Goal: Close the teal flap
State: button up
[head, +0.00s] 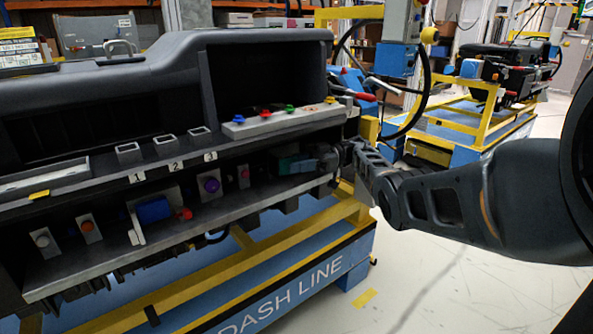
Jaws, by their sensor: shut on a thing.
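The teal flap (291,164) is at the right end of the lower shelf of the dashboard module, in the shade under the upper ledge. It looks small and dark, and its exact angle is hard to tell. My gripper (327,160) reaches in from the right, at the right side of the flap, and is shut on it. The fingertips and the gripped part of the flap are dark and partly hidden by the gripper itself.
The lower shelf (62,287) also holds a blue block (153,209) with a red knob, a purple knob (210,185) and a red button (244,171). The upper ledge has numbered sockets and a strip (262,124) of coloured knobs. Floor at right is clear.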

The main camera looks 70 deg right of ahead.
jog(key=shift+a+f, duration=0.1)
jog(key=o, duration=0.8)
jog(key=shift+o, duration=0.4)
jog(key=shift+r+p, duration=0.2)
jog(key=shift+p, duration=0.15)
